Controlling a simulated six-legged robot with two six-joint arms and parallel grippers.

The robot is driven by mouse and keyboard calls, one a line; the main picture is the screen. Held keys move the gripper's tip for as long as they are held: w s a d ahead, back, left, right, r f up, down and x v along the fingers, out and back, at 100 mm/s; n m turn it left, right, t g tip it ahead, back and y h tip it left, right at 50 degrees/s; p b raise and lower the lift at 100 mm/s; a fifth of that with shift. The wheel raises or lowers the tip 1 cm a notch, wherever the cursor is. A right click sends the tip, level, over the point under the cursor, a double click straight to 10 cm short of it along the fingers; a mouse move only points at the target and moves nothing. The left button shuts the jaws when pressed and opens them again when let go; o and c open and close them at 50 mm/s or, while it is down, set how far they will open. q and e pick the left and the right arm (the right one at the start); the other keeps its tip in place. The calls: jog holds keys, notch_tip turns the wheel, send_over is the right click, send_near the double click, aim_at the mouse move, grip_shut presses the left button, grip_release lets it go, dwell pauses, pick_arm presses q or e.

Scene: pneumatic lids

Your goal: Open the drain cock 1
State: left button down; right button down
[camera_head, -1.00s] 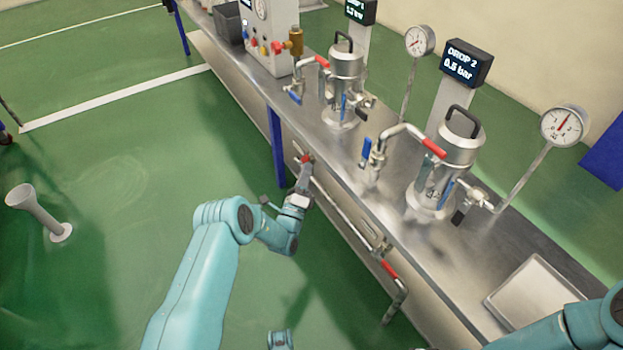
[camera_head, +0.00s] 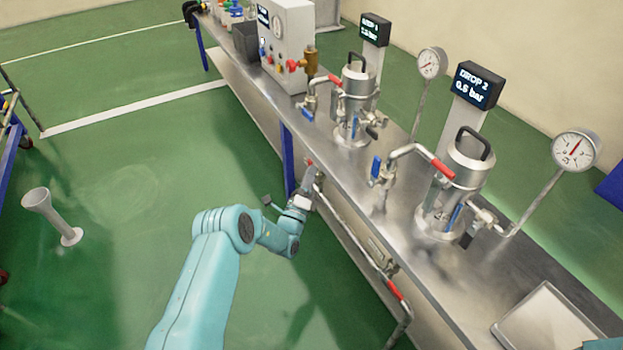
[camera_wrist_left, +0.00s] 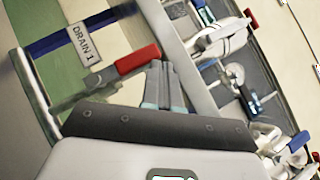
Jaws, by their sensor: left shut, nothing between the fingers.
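The drain cock 1 shows in the left wrist view as a red lever handle (camera_wrist_left: 137,60) on a pipe, with a "DRAIN 1" label (camera_wrist_left: 87,42) beside it. In the head view only a small red bit of the handle (camera_head: 309,162) shows at the bench's front edge, behind my gripper. My left gripper (camera_head: 311,176) is shut and empty at this handle. In the left wrist view its fingertips (camera_wrist_left: 160,70) are right beside the handle's free end; I cannot tell whether they touch. My right gripper is out of view.
A second red-handled drain lever (camera_head: 394,288) hangs lower on the bench front. On the steel bench (camera_head: 412,262) stand two pots with lids (camera_head: 357,85), (camera_head: 470,165), gauges and valves. A blue leg (camera_head: 287,158) is near my left gripper. The green floor is open left.

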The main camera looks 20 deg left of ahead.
pick_arm(q)
jog(key=shift+r, duration=0.1)
dwell(0.5)
jog(key=p+v, duration=0.4)
jog(key=v, duration=1.2)
jog(key=shift+s+f, duration=0.15)
jog(key=shift+f, duration=0.1)
